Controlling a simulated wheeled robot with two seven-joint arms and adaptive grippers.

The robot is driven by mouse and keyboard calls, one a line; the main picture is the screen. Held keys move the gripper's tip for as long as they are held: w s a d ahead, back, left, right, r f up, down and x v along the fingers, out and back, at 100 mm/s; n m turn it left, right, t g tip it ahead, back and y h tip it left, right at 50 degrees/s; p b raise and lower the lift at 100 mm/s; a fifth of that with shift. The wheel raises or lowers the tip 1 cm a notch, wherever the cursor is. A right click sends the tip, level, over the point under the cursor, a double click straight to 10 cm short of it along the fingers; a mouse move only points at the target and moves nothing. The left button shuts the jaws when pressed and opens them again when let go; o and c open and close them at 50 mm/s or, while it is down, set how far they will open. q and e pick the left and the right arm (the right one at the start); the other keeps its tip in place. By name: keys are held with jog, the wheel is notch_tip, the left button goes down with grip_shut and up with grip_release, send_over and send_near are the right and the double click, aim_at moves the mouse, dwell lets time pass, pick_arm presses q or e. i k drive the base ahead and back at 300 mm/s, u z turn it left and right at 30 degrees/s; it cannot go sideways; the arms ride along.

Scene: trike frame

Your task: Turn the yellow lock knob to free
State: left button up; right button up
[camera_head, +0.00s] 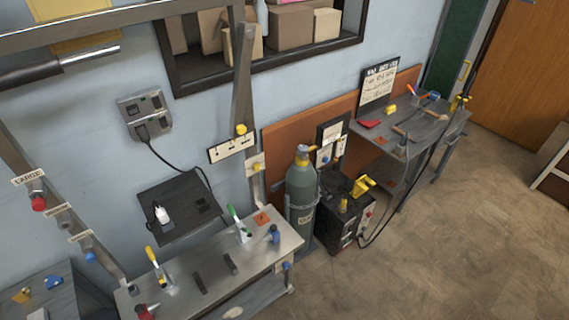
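A round yellow knob (241,129) sits on a grey upright bar (243,80) in the middle left of the head view. A pale label plate (231,148) with small dark marks is just below it; its writing is too small to read. A second, smaller yellow knob (256,167) sits on a small pale plate lower on the upright. I cannot tell which of the two is the lock knob, or how either is turned. Neither of my grippers shows in this view.
A metal bench (215,262) with several clamps stands below the knobs. A dark shelf (180,205) juts from the wall. A green gas cylinder (301,190) and a dark machine (345,215) stand to the right. The brown floor (450,240) at right is clear.

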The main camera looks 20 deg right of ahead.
aim_at(257, 167)
jog(key=i, duration=0.85)
jog(key=u, duration=0.25)
